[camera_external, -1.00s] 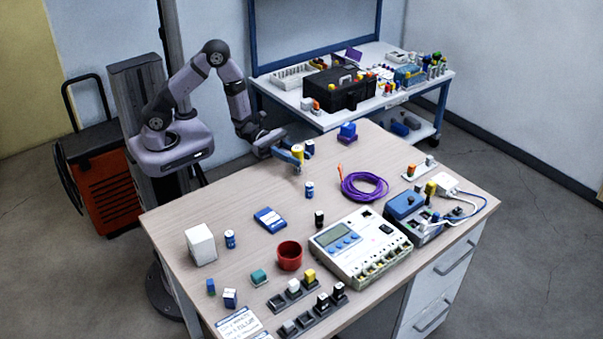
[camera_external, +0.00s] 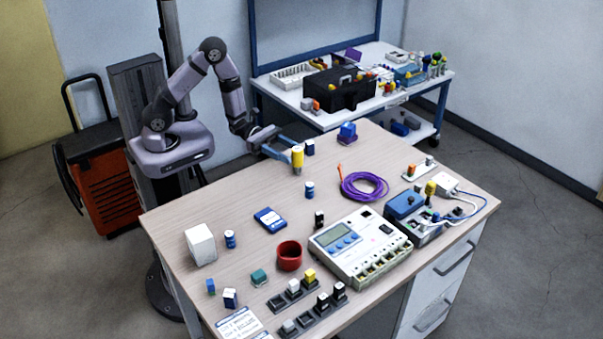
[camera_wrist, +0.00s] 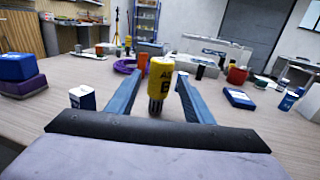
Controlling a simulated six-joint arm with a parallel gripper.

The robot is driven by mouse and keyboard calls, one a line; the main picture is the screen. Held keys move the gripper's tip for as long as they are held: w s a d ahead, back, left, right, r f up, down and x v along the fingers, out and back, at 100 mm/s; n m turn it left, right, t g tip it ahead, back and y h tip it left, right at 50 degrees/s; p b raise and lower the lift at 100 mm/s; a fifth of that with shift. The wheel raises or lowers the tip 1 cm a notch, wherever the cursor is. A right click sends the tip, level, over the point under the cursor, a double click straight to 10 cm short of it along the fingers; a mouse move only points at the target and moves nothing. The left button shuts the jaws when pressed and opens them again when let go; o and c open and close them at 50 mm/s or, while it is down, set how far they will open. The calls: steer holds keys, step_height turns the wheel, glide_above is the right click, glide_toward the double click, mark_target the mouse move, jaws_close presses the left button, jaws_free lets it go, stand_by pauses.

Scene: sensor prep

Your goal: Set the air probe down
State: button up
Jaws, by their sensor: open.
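The air probe is a yellow cylinder (camera_external: 297,157) with a white top, standing upright on the table near its back edge. In the wrist view the yellow probe (camera_wrist: 160,74) shows black lettering and a dark, striped lower end. My gripper (camera_external: 284,151) is low over the table with blue fingers, open, just left of the probe. In the wrist view the fingers of my gripper (camera_wrist: 161,82) lie on either side of the probe, with a gap visible on each side near the tips. The probe's base is partly hard to make out there.
A blue-and-white small block (camera_external: 310,148) stands close behind the probe. A blue block on a purple base (camera_external: 347,132) is farther right. The table left of the gripper is bare.

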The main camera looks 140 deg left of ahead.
steer(key=s, duration=0.3)
steer(key=s+d, duration=0.1)
steer(key=s, duration=0.1)
steer(key=s+b, duration=0.1)
steer(key=s, duration=0.2)
steer(key=shift+s+d, duration=0.3)
steer(key=shift+d, duration=0.1)
